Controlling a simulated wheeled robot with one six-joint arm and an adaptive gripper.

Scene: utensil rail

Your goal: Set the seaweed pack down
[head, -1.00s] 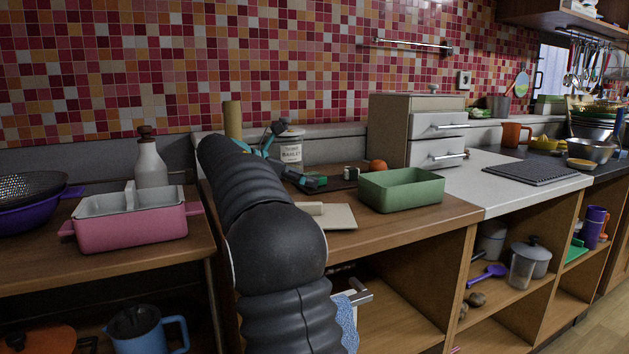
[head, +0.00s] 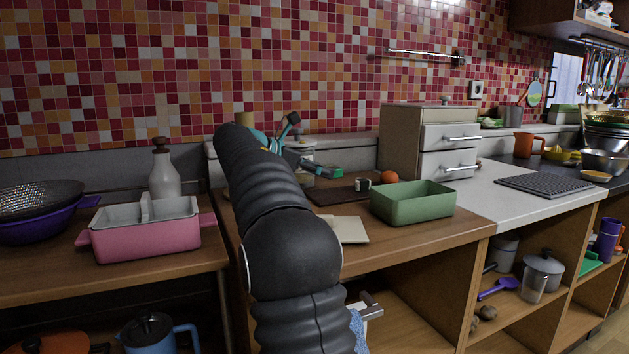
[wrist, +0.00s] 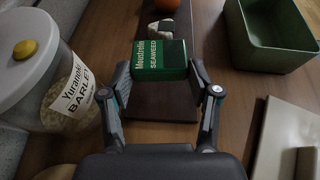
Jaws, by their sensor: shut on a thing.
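The seaweed pack (wrist: 160,61) is a small green box with white lettering. In the wrist view my gripper (wrist: 160,78) is shut on it, one finger at each side. In the head view the pack (head: 327,173) shows as a small dark-green shape at the end of my gripper (head: 308,165), above or over the dark brown board (head: 330,196). In the wrist view the board (wrist: 160,108) lies beneath the pack. I cannot tell how large the gap between them is. My arm hides part of the counter in the head view.
A barley jar (wrist: 62,88) stands close left of my gripper. Beyond the pack are a small black-and-white item (wrist: 164,28) and an orange fruit (head: 389,176). A green bin (head: 412,204) is at right, and a pale flat board (head: 348,229) is nearer me.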

